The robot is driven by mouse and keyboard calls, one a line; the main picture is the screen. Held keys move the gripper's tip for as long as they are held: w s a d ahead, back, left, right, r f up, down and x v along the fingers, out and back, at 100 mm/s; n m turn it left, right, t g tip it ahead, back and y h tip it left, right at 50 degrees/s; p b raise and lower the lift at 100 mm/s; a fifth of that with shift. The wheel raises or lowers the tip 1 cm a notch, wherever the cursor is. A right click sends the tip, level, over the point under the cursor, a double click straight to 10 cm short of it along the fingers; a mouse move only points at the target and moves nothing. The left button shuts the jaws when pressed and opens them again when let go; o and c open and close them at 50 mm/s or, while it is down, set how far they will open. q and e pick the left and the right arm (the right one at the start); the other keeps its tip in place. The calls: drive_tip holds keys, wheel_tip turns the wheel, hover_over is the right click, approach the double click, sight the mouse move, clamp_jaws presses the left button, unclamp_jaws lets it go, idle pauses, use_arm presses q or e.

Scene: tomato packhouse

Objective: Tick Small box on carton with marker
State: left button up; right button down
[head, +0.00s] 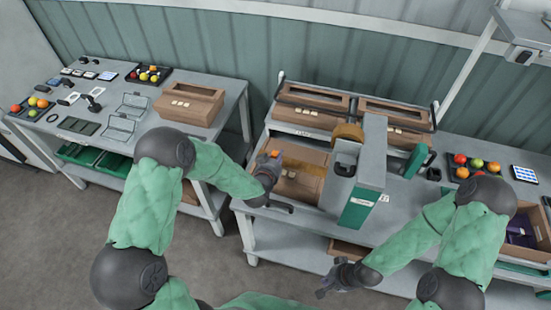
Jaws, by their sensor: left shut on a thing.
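A brown carton (310,158) lies on the bench beside the upright grey and green machine. Small pale marks show on it, but I cannot read them or tell which is the Small box. My right gripper (326,282) is low in front of the bench, right of the left gripper and apart from the carton. Its fingers look spread and empty.
More brown cartons (313,99) stand on a rack behind. The left table (213,133) holds another carton (188,104), trays of tomatoes and small devices. The machine (357,185) stands close right of the carton. A tomato tray (477,179) lies further right.

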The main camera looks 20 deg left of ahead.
use_arm(q)
drive_tip(key=shift+w+d, duration=0.15)
drive_tip(key=shift+s+a, duration=0.4)
drive_tip(key=shift+a, duration=0.1)
clamp_jaws()
unclamp_jaws()
drive_tip(key=shift+w+d, duration=0.15)
drive_tip(key=shift+d, duration=0.1)
drive_tip(key=shift+r+p, duration=1.5)
drive_tip(key=shift+r, duration=1.55)
drive_tip(key=shift+f, duration=0.1)
